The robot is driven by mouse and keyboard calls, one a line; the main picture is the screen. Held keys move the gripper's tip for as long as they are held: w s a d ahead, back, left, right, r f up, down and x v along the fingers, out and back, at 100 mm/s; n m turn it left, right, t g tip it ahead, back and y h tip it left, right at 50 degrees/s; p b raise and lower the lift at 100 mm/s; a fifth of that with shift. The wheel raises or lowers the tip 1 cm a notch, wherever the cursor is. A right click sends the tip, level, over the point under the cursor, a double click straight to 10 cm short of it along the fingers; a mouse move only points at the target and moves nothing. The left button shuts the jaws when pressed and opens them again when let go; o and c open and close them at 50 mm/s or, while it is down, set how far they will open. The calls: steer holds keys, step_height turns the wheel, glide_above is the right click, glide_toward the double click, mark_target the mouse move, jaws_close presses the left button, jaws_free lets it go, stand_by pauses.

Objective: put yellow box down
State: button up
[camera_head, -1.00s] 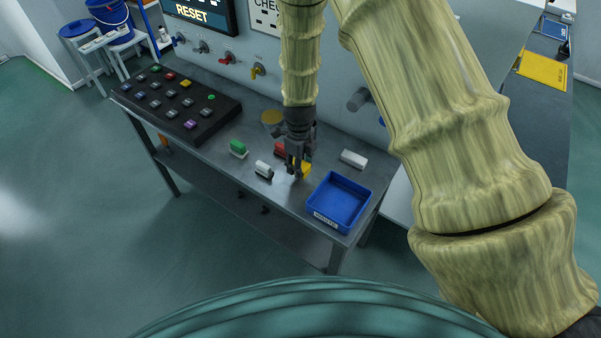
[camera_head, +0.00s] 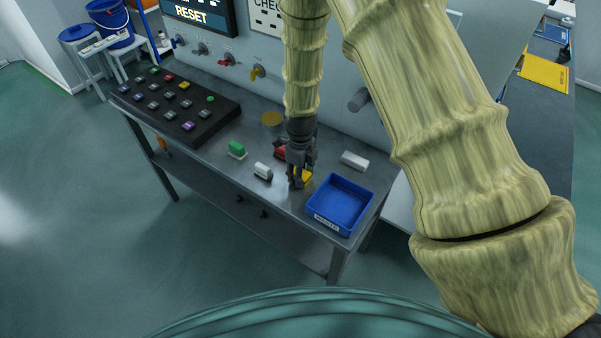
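The yellow box (camera_head: 306,176) is a small block, partly hidden behind the dark fingers of my gripper (camera_head: 298,183). My gripper points down over the metal table (camera_head: 225,170), left of the blue tray (camera_head: 340,206). Its fingers appear shut on the yellow box, which moves with them. The box is at or just above the tabletop; I cannot tell whether it touches.
A red block (camera_head: 281,152) is close behind my gripper. A white block (camera_head: 263,171) and a green block (camera_head: 237,149) stand to the left, another white block (camera_head: 354,160) to the right. A black button panel (camera_head: 175,105) fills the table's left end.

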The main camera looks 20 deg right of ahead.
steer(key=shift+o, duration=1.3)
steer(key=shift+r, duration=0.1)
step_height(320, 180, up, 12)
steer(key=b, duration=0.3)
stand_by(1.7)
